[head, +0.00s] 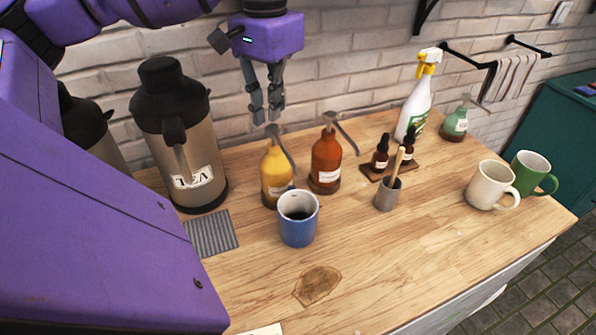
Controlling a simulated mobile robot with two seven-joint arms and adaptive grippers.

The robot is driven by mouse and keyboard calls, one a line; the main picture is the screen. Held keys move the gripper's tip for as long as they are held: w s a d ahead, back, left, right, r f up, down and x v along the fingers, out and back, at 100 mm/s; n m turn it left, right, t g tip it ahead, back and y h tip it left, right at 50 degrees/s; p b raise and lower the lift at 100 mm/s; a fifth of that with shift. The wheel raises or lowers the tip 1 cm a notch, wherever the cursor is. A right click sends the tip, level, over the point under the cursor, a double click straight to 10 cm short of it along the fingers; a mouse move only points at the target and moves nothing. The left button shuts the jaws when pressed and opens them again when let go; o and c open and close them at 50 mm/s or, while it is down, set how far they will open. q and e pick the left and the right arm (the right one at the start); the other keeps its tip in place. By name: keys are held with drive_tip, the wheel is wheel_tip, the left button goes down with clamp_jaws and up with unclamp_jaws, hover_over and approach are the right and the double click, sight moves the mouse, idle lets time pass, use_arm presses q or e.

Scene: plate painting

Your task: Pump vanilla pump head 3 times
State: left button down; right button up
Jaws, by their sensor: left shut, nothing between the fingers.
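A yellow pump bottle (276,177) stands upright near the wall, its grey pump head (273,131) on top and its spout slanting down to the right. A red-brown pump bottle (326,162) with its own pump head (330,117) stands just right of it. Both labels are too small to read, so I cannot tell which is vanilla. My left gripper (267,116) points down with its fingers together and empty, just above the yellow bottle's pump head; I cannot tell whether they touch. A blue mug (298,228) with dark contents stands in front of the yellow bottle. My right gripper is not in view.
A steel airpot (180,140) stands left by a grey mat (211,233). The front counter (400,265) is mostly clear, with a brown stain.

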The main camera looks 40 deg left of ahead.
sight(273, 127)
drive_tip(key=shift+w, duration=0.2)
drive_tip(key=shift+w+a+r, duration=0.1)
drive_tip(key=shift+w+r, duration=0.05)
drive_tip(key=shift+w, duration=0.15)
use_arm(q)
drive_tip(key=shift+f, duration=0.15)
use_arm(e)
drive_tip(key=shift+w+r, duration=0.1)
use_arm(q)
drive_tip(key=shift+f, duration=0.3)
drive_tip(key=shift+f+p, duration=0.3)
drive_tip(key=shift+f, duration=0.4)
drive_tip(key=shift+s+f, duration=0.1)
drive_tip(key=shift+f, duration=0.55)
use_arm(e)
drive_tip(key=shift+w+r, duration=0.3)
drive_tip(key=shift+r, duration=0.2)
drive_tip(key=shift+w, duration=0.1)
